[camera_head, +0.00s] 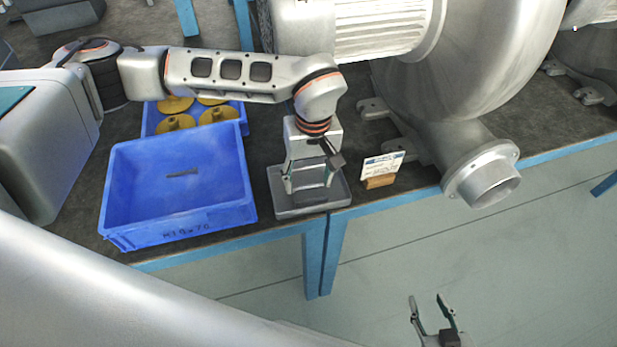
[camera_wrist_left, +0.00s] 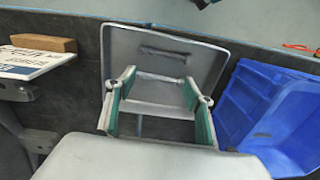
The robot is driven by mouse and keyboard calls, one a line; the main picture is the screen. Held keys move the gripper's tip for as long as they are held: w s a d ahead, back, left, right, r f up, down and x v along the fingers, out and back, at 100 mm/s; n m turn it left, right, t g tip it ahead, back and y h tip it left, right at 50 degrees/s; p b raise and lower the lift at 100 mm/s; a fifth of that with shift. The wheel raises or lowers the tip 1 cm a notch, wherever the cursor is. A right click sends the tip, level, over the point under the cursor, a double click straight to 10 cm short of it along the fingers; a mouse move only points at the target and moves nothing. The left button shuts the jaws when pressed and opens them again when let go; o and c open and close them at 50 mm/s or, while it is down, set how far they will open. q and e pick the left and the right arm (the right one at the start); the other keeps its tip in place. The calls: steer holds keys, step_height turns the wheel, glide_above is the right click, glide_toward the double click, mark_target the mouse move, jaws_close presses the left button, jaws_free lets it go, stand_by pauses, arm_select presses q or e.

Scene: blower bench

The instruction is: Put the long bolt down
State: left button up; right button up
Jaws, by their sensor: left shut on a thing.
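My left gripper (camera_head: 308,188) points down over a small grey tray (camera_head: 285,212) at the bench's front edge. In the left wrist view its green-padded fingers (camera_wrist_left: 160,82) stand wide apart, with the long bolt (camera_wrist_left: 160,77), a thin light bar, spanning lengthwise between the tips. The tray (camera_wrist_left: 210,62) lies beyond it in that view; the gap to its floor is hard to judge. A dark elongated shape (camera_wrist_left: 165,53) shows on the tray floor; I cannot tell if it is a shadow or another bolt. My right gripper (camera_head: 428,312) is open and empty, low over the floor.
A blue bin (camera_head: 180,222) marked M10x70 stands left of the tray, with a dark bolt (camera_head: 182,172) inside. Another blue bin behind it holds yellow parts (camera_head: 176,123). A label card (camera_head: 383,165) on a wooden block and a large blower (camera_head: 470,60) stand at right.

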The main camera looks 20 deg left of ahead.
mark_target(311, 185)
arm_select(q)
steer(key=shift+f, duration=0.15)
steer(key=o, duration=1.1)
step_height(311, 185, up, 12)
steer(key=shift+w+d+r+p, duration=0.15)
steer(key=shift+d+r+p, duration=0.05)
steer(key=shift+p, duration=0.25)
